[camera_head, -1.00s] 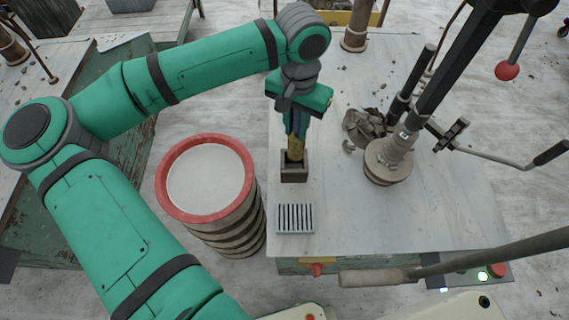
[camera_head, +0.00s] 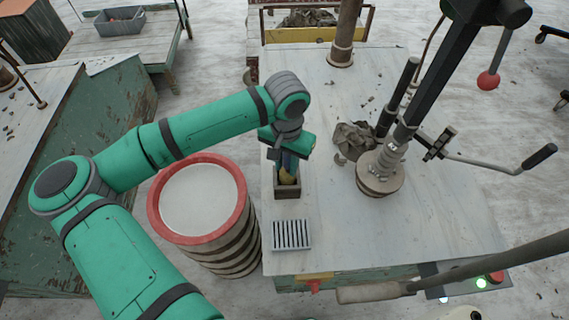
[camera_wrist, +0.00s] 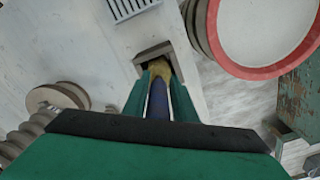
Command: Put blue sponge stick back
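The blue sponge stick (camera_wrist: 157,104) has a blue handle and a yellow sponge end (camera_head: 287,176). My gripper (camera_head: 287,160) is shut on the handle and points down above a small dark square holder (camera_head: 287,192) on the table. In the wrist view, my gripper's fingers (camera_wrist: 158,92) flank the handle closely. The sponge end sits in the mouth of the holder (camera_wrist: 146,52), partly hidden by its walls. I cannot tell whether it touches the bottom.
A slotted grey tray (camera_head: 291,235) lies in front of the holder. A red-rimmed barrel (camera_head: 242,215) stands left of the table. To the right are a clay heap (camera_head: 355,140) and a round-based lever press (camera_head: 380,178). The front right tabletop is clear.

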